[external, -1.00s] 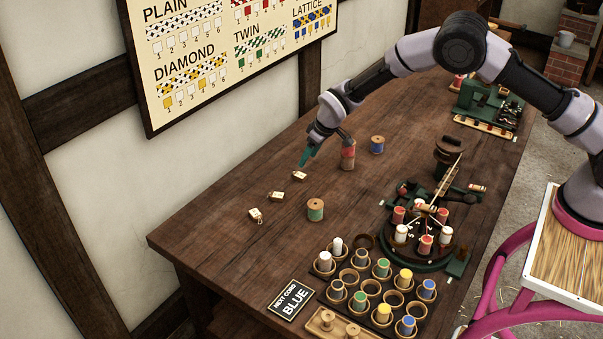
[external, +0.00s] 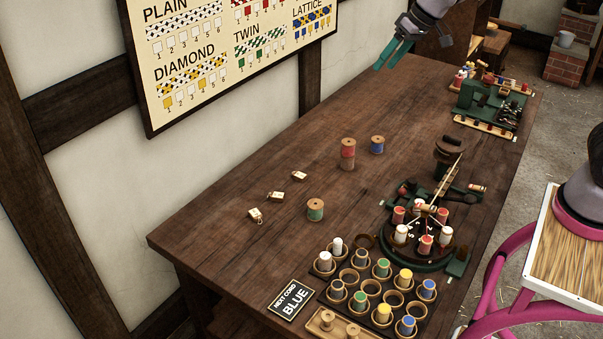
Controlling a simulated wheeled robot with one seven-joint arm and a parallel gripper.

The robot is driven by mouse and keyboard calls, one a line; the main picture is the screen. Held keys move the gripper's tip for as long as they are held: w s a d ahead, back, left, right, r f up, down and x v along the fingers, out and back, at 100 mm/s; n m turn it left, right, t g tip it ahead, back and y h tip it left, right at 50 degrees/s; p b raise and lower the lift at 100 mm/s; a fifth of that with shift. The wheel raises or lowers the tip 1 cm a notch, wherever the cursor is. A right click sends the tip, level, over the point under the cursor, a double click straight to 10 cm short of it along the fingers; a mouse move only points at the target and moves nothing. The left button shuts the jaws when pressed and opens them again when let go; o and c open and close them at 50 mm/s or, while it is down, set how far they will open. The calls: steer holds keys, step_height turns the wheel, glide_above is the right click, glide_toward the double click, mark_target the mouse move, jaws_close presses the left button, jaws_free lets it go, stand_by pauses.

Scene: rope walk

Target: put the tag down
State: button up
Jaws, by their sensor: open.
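Several small cream tags lie flat on the wooden table's left part. The farthest tag (external: 299,176) lies nearest the wall, a second tag (external: 276,197) lies nearer the camera, and a third tag (external: 255,215) is nearest the front left. Their markings are too small to read. My gripper (external: 387,58), with green fingers, is open and empty high above the table's far end, well away from the tags. None of the tags is hidden.
Red (external: 347,154), blue (external: 377,145) and green (external: 315,210) spools stand on the table (external: 240,230). A braiding machine (external: 420,235) and a rack of bobbins (external: 372,287) fill the right and front. A sign (external: 291,299) reads "NEXT CORD BLUE". The left part is mostly clear.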

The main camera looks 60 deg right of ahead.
steer(key=s+r, duration=0.4)
steer(key=s, duration=0.5)
steer(key=s+r, duration=0.4)
steer(key=s, duration=0.5)
steer(key=s+f+m+t, duration=0.1)
steer(key=s, duration=1.3)
steer(key=shift+d+f+m+t, duration=0.3)
